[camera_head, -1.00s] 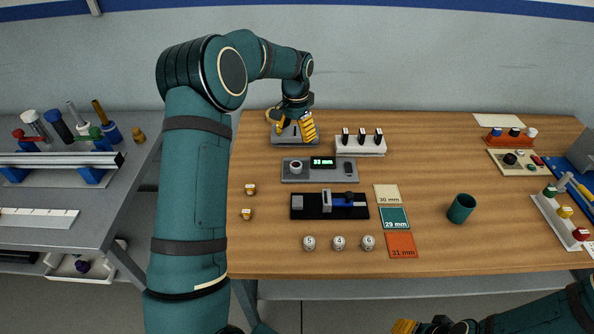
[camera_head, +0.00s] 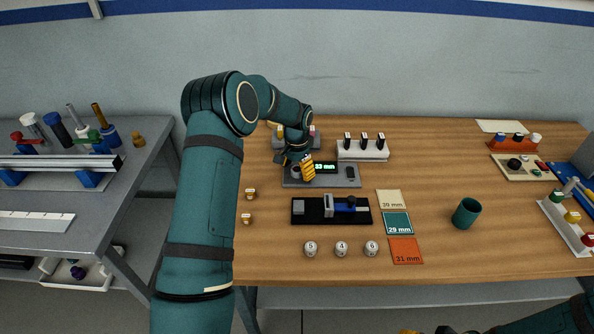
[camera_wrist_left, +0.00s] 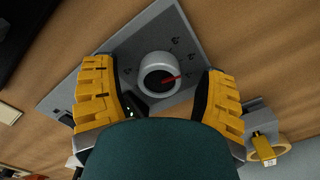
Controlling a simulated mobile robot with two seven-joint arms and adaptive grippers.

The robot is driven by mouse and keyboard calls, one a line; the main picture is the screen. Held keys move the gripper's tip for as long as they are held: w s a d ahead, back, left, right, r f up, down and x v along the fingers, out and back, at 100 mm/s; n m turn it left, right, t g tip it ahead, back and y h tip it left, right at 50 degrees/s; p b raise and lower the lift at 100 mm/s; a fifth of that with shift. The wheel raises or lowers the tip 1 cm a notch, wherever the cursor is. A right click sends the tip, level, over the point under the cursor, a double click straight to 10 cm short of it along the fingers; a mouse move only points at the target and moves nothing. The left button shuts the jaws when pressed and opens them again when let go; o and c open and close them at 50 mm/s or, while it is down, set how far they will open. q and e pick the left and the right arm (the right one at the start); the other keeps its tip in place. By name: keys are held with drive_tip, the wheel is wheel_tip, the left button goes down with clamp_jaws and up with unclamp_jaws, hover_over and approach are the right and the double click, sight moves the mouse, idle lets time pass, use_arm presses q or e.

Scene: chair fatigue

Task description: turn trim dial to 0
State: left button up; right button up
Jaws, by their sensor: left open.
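The trim dial (camera_wrist_left: 158,76) is a round light-grey knob with a red pointer, on a grey console, in the left wrist view. The small marks around it are too blurred to read. My left gripper (camera_wrist_left: 160,92) is open, with one yellow finger on each side of the dial and gaps between them. In the head view my left gripper (camera_head: 298,172) is over the left end of the grey console (camera_head: 340,181), largely hiding the dial. The console's display (camera_head: 325,167) reads 33 mm. Only a sliver of my right gripper (camera_head: 408,332) shows at the bottom edge.
A white block with black-topped pieces (camera_head: 362,154) stands behind the console. A black fixture with a blue slider (camera_head: 345,208) is in front, then several numbered white balls (camera_head: 341,249). Coloured mm cards (camera_head: 396,224) and a teal cup (camera_head: 466,213) are to the right.

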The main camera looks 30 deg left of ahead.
use_arm(q)
drive_tip(key=c, duration=1.2)
drive_tip(key=m+p, duration=0.1)
drive_tip(key=m, duration=0.2)
drive_tip(key=m+p, duration=0.1)
drive_tip(key=m, duration=0.3)
drive_tip(key=shift+m, duration=0.3)
drive_tip(key=m+p, duration=0.1)
drive_tip(key=m, duration=0.3)
drive_tip(key=shift+p, duration=0.3)
drive_tip(key=shift+f+m+p, duration=0.1)
drive_tip(key=shift+m+p, duration=0.3)
drive_tip(key=shift+m, duration=1.7)
